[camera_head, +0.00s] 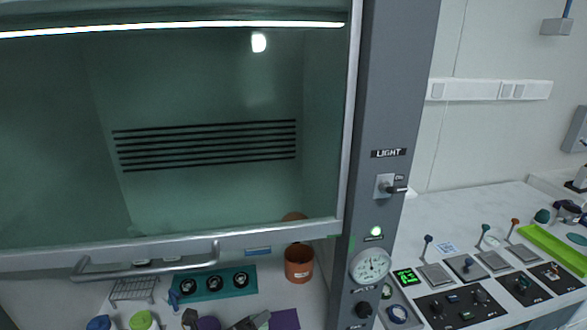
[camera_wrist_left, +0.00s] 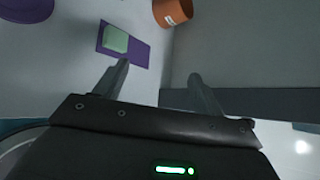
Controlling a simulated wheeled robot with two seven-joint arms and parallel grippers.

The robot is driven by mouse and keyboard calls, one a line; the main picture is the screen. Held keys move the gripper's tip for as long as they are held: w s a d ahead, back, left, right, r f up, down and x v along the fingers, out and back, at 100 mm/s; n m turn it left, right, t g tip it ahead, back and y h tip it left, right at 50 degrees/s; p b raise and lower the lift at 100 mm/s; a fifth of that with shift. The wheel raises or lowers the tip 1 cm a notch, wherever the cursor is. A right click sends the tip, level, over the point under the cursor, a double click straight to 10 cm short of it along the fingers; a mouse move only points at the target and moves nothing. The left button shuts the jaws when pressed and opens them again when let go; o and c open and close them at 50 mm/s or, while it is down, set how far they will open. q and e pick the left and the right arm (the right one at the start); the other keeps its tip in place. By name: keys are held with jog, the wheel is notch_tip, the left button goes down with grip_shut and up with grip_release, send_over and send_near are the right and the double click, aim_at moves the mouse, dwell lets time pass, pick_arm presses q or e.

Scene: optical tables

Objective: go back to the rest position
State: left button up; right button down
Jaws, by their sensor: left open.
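My left gripper (camera_wrist_left: 158,70) is open in the left wrist view, its two fingers apart with nothing between them. Past its left fingertip lies a purple mat (camera_wrist_left: 136,53) with a pale green block (camera_wrist_left: 115,39) on it. I cannot make out the left gripper for certain in the head view. My right gripper is in neither view.
The fume hood's sash handle (camera_head: 147,269) spans the front. An orange-brown pot (camera_head: 299,263), a teal holder (camera_head: 214,283) and a wire rack (camera_head: 133,289) stand below it. The hood's grey post (camera_head: 388,120) carries a light switch (camera_head: 385,187) and dial (camera_head: 370,266).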

pick_arm(q)
jog(key=s+a+f+n+g+y, duration=0.2)
jog(key=s+a+f+n, duration=0.25)
jog(key=s+n, duration=0.45)
jog(key=s+a+f+n+g+y, duration=0.1)
jog(key=s+a+f+n+g, duration=0.3)
jog(key=s+n, duration=0.5)
jog(key=s+a+f+n+g+y, duration=0.15)
jog(key=s+a+f+n, duration=0.4)
jog(key=n, duration=0.55)
notch_tip(320, 180, down, 29)
jog(key=s+g+b, duration=0.1)
jog(key=s+b, duration=0.2)
jog(key=b, duration=0.1)
jog(key=s+a+f+g+b, duration=0.1)
jog(key=s+a+f, duration=0.2)
jog(key=s+f, duration=1.2)
notch_tip(320, 180, down, 2)
jog(key=shift+s+a+f+y+b, duration=0.15)
jog(key=shift+s+y+b, duration=0.05)
jog(key=shift+y+b, duration=0.2)
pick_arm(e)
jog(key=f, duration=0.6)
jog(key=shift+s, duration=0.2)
